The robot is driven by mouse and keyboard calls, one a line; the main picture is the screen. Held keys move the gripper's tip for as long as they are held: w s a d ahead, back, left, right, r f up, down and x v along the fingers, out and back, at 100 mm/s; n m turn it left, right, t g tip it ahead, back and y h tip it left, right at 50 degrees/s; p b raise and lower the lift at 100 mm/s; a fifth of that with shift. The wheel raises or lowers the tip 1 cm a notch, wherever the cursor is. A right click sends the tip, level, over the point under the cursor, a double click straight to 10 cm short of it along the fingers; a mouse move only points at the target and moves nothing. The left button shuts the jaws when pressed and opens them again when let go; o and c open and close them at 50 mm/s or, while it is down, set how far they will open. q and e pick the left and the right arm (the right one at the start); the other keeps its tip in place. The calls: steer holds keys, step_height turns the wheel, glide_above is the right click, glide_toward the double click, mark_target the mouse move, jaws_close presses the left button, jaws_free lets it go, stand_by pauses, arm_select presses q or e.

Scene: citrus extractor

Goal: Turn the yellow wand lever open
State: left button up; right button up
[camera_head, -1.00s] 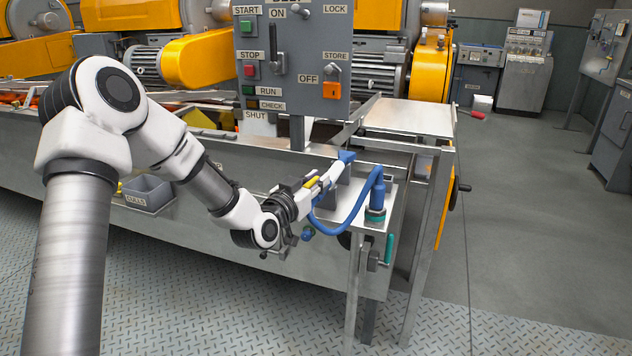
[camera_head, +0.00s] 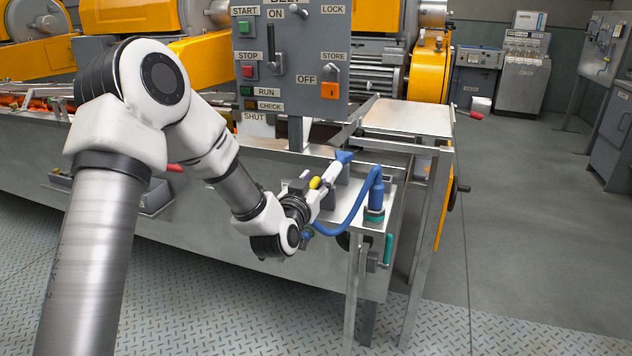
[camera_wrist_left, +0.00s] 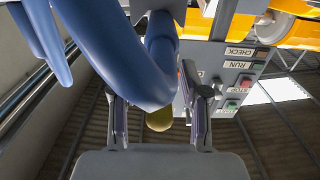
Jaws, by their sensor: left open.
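The yellow wand lever (camera_head: 315,183) is a small bright piece beside the wand at the end of the blue hose (camera_head: 347,222). My left gripper (camera_head: 318,198) is at the wand, close to the lever. In the left wrist view my open left gripper (camera_wrist_left: 152,95) has a finger on each side, and a rounded yellow end (camera_wrist_left: 159,120), which looks like the lever, shows between them. The thick blue hose (camera_wrist_left: 125,55) crosses in front and hides part of this space. I cannot tell whether a finger touches the lever. My right gripper is not in view.
The wand is on a metal stand (camera_head: 393,205) at the machine's corner, with a blue fitting (camera_head: 376,196) and teal handle (camera_head: 388,250). A grey control panel (camera_head: 291,85) stands above and behind. The floor to the right (camera_head: 530,230) is clear.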

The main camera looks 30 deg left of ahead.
arm_select(q)
steer(key=v, duration=0.7)
steer(key=shift+s, duration=0.2)
steer(key=shift+f, duration=0.15)
